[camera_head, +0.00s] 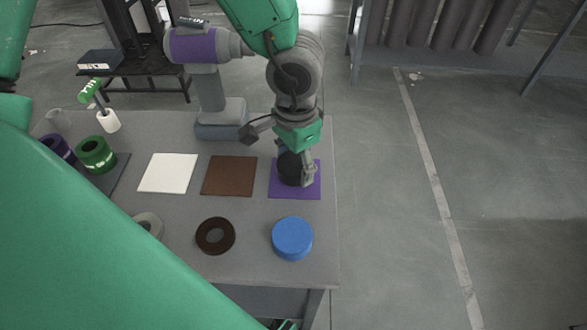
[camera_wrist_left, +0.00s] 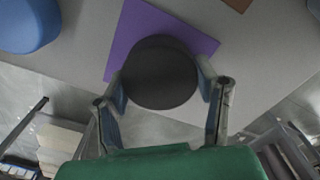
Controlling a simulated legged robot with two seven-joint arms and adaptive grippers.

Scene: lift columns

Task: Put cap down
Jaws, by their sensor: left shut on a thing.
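A black round cap (camera_head: 289,167) is between the fingers of my left gripper (camera_head: 300,176), over the purple square mat (camera_head: 283,193). In the left wrist view the cap (camera_wrist_left: 160,72) is upright between the two fingers (camera_wrist_left: 164,88), one on each side, with the purple mat (camera_wrist_left: 140,25) around its far side. My left gripper is shut on the cap. I cannot tell whether the cap's underside touches the mat. My right gripper is not in view.
Brown (camera_head: 229,176) and white (camera_head: 168,173) mats lie left of the purple one. A blue cap (camera_head: 292,237) and a dark ring (camera_head: 215,250) lie in front. A purple-grey drill (camera_head: 207,60) stands behind, and green tape (camera_head: 96,154) is at left. The table's right edge is close.

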